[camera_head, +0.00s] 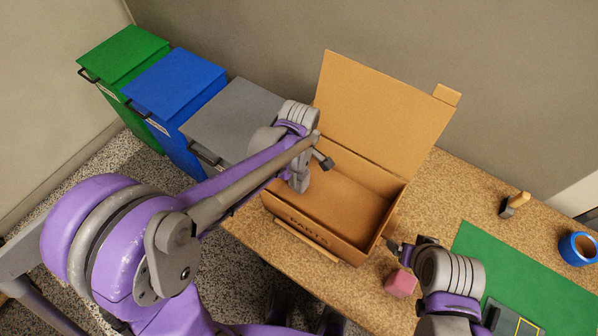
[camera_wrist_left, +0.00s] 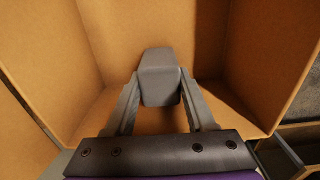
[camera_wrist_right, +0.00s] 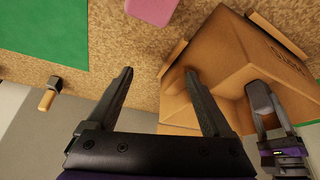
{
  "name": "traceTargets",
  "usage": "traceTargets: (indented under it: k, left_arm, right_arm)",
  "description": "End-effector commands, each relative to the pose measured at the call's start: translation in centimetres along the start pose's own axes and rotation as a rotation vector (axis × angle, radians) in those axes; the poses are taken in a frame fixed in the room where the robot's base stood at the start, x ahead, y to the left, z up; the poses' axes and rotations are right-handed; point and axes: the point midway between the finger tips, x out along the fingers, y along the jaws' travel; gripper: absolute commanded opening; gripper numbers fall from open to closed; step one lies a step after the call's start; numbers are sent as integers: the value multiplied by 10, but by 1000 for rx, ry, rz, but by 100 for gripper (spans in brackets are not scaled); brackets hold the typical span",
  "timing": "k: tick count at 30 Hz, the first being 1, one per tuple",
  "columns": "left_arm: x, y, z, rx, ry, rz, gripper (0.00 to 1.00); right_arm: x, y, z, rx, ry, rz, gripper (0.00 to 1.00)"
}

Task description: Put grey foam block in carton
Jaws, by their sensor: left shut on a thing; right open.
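The brown carton (camera_head: 372,112) stands open on the table, its large lid flap raised at the back. My left gripper (camera_head: 302,176) is at the carton's left side, over its opening. In the left wrist view the left gripper (camera_wrist_left: 160,88) is shut on the grey foam block (camera_wrist_left: 160,70), with the carton's brown walls around it. The block also shows in the right wrist view (camera_wrist_right: 262,95). Whether it touches the carton floor I cannot tell. My right gripper (camera_head: 402,246) is open and empty just right of the carton; its spread fingers show in the right wrist view (camera_wrist_right: 160,75).
A pink block (camera_head: 400,283) lies near the front of the speckled table. A green mat (camera_head: 500,262), a blue tape roll (camera_head: 578,249) and a wooden-handled tool (camera_head: 514,204) are at right. Green (camera_head: 125,52), blue (camera_head: 175,82) and grey (camera_head: 230,118) bins stand at left.

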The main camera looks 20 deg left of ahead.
Motion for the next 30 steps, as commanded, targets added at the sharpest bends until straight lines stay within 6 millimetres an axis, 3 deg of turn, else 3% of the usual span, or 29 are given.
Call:
traceTargets:
  k: [3,4,8,20,23,30]
  left_arm:
    - [5,0,0,0,0,0,4]
    - [4,0,0,0,0,0,60]
    - [3,0,0,0,0,0,84]
    - [-4,0,0,0,0,1,85]
    - [-18,0,0,0,0,0,85]
    - [-71,0,0,0,0,1,85]
  right_arm:
    - [4,0,3,0,-2,0,85]
    - [3,0,2,0,-1,0,85]
    - [2,0,2,0,-1,0,85]
    - [-2,0,-1,0,1,0,85]
    - [-2,0,-2,0,1,0,85]
    - [-7,0,-5,0,4,0,85]
